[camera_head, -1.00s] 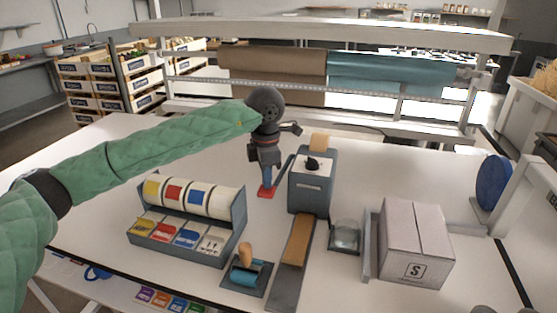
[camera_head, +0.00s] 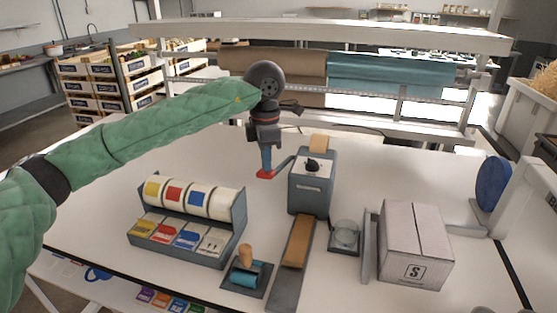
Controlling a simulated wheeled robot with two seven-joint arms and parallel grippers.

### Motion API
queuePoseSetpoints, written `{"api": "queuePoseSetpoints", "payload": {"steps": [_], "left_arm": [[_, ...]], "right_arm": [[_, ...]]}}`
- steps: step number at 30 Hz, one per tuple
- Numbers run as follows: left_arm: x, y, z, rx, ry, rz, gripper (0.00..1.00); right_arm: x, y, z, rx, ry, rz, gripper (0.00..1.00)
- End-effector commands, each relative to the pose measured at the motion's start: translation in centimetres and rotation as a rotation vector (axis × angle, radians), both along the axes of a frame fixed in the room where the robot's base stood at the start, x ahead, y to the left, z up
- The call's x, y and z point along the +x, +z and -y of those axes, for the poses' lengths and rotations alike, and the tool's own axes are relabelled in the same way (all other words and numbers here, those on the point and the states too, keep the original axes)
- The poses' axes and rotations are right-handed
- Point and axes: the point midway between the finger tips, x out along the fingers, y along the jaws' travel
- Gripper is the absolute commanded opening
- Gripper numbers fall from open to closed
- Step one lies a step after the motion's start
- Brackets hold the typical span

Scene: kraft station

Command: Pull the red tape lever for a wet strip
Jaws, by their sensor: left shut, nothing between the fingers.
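The grey tape dispenser (camera_head: 311,190) stands mid-table with a black knob on top. Its lever reaches out from the left side and ends in a red handle (camera_head: 265,174). My left gripper (camera_head: 267,168) points down with its blue fingers shut, its tips at the red handle, seemingly touching it from above. Nothing shows between the fingers. A brown tape strip (camera_head: 298,242) lies on the ramp in front of the dispenser. A brown tape roll (camera_head: 320,143) shows at its back. My right gripper is not in view.
A label rack (camera_head: 240,215) with coloured rolls stands left of the dispenser. A small roller (camera_head: 246,278) with a wooden handle sits in front. A glass dish (camera_head: 345,236) and a closed box (camera_head: 415,245) stand to the right.

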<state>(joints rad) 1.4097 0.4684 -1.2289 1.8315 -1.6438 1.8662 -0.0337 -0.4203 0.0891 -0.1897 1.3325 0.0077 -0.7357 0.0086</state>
Motion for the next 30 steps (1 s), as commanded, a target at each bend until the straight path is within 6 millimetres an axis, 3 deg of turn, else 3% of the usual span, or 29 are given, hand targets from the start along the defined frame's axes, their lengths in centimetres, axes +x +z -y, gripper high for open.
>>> {"api": "queuePoseSetpoints", "payload": {"steps": [21, 30], "left_arm": [[0.0, 5.8, 0.0, -0.001, 0.000, 0.001, 0.00], [0.0, 6.3, 0.0, -0.001, 0.000, 0.001, 0.00]], "right_arm": [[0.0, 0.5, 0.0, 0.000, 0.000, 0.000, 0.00], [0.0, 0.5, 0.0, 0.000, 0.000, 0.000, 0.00]]}}
